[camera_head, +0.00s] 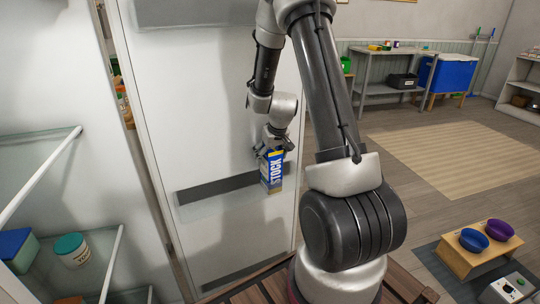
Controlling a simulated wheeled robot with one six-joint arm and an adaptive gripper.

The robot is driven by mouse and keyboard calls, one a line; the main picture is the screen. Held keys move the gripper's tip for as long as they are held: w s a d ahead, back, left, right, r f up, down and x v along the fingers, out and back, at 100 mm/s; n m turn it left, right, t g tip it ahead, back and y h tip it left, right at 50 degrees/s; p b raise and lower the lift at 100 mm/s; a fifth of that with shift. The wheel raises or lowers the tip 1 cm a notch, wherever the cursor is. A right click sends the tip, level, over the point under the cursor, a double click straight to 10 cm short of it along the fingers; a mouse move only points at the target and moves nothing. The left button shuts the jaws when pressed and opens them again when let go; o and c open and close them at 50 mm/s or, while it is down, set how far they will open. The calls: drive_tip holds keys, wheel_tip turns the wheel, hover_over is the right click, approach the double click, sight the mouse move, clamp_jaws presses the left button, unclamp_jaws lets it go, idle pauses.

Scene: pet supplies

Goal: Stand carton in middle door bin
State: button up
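A blue and yellow carton marked "STOCK" (273,174) hangs roughly upright, slightly tilted, in my gripper (270,150) near the middle of the view. My gripper closes on the carton's upper part; its fingers are small and partly hidden by the carton. Behind it stands a large white door panel (215,115) with dark grey horizontal bands. The carton overlaps the right end of the middle band (222,188). I cannot tell whether this band is a door bin, or whether the carton touches it.
Glass shelves with white front rails (40,175) are at left, holding a teal-lidded tub (71,250) and a blue box (17,248). A wooden stand with blue and purple bowls (473,240) is at lower right. Open floor with a beige rug (460,155) lies at right.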

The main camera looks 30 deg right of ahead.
drive_tip(key=v, duration=1.2)
drive_tip(key=s+a+r, duration=0.7)
drive_tip(key=s+r, duration=0.5)
drive_tip(key=s+a+r, duration=0.1)
drive_tip(key=s, duration=0.6)
drive_tip(key=s+a+r+n, duration=0.1)
drive_tip(key=s+r, duration=0.1)
drive_tip(key=s, duration=0.5)
drive_tip(key=shift+a, duration=0.4)
drive_tip(key=shift+r, duration=0.15)
